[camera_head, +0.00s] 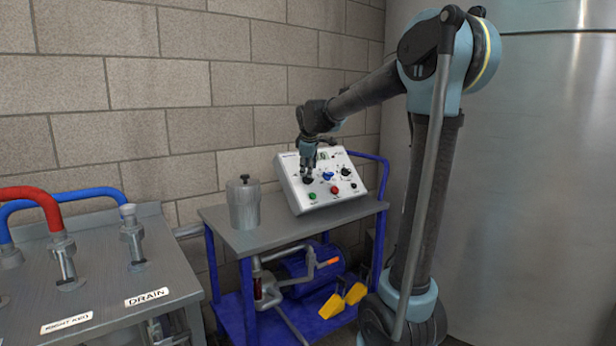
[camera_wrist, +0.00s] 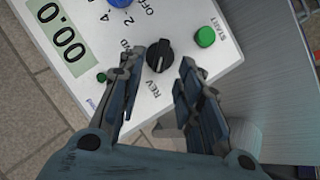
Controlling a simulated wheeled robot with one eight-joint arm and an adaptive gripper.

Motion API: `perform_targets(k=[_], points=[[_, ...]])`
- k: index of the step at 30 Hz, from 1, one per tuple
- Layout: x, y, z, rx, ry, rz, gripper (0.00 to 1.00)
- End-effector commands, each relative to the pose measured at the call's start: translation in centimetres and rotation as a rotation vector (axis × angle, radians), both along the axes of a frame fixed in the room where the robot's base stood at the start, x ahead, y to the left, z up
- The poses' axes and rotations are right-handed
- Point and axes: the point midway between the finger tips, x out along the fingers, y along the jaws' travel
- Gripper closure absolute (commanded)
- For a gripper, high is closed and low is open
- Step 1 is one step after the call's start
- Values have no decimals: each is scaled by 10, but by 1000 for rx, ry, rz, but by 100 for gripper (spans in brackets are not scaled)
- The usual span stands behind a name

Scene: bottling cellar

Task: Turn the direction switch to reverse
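The direction switch (camera_wrist: 160,55) is a round black knob on the white control panel (camera_head: 290,178). Lettering beside it in the wrist view includes "REV" and a partly hidden word ending in "D". A pale pointer mark shows on the knob's lower side in that view; I cannot tell exactly which label it faces. My gripper (camera_wrist: 169,58) is open, with one finger on each side of the knob and visible gaps between. In the head view, my gripper (camera_head: 308,172) points down at the panel's left part and hides most of this knob.
A green START button (camera_wrist: 205,37) is close to the right finger. The display (camera_wrist: 57,38) is at upper left. The panel also has a blue knob (camera_head: 328,175) and a red button (camera_head: 334,190). A metal canister (camera_head: 243,205) stands left of the panel on the cart (camera_head: 270,238).

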Motion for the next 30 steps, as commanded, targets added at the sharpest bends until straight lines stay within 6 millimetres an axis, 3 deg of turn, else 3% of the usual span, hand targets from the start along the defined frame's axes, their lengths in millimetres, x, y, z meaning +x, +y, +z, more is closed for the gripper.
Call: perform_targets(k=[6, 12, 19, 30], points=[[-24, -1, 34, 1, 1, 1, 68], [-37, -2, 54, 0, 1, 0, 68], [-42, -2, 62, 0, 1, 0, 68], [-50, -11, 57, 11, 11, -26, 68]])
